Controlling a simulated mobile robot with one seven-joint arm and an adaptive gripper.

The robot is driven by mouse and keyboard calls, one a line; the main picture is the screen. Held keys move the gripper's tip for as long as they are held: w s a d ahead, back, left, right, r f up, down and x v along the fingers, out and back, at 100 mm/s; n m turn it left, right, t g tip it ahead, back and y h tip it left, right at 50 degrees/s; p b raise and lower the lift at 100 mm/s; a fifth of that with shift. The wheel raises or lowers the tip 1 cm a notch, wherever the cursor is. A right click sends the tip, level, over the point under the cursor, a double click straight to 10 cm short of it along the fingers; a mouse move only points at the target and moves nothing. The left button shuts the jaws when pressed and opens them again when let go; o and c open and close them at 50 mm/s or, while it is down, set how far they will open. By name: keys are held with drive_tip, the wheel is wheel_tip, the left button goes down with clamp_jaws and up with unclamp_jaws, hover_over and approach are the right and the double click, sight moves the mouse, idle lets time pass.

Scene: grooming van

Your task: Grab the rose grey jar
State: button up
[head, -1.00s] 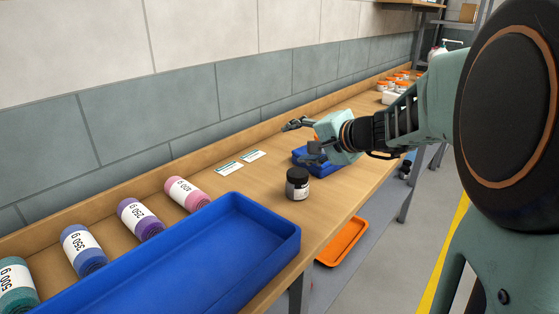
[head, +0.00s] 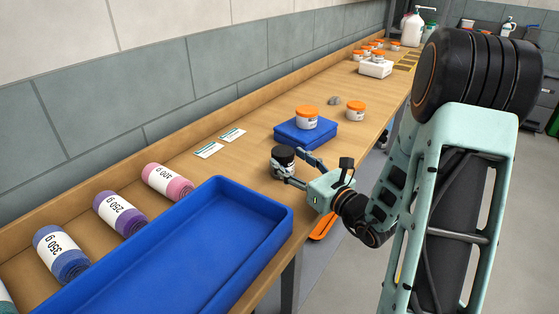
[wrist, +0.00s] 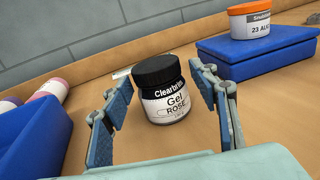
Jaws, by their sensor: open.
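My gripper (head: 296,168) is open at the jar's right side in the head view. In the wrist view the open fingers (wrist: 160,105) stand to the left and right of the jar, with a gap on each side. The jar appears at or just beyond the fingertips; whether it is fully between them I cannot tell.
A large blue tray (head: 282,219) lies left of the jar. A blue box (head: 289,140) with an orange-lidded jar (head: 307,118) on it stands behind. Another orange-lidded jar (head: 356,111) and a grey lump (head: 334,100) are farther back. Rolled wraps (head: 167,182) line the wall.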

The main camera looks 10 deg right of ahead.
drive_tip(key=x, duration=0.8)
drive_tip(key=shift+a+r, duration=0.1)
drive_tip(key=shift+a, duration=0.1)
drive_tip(key=c, duration=1.5)
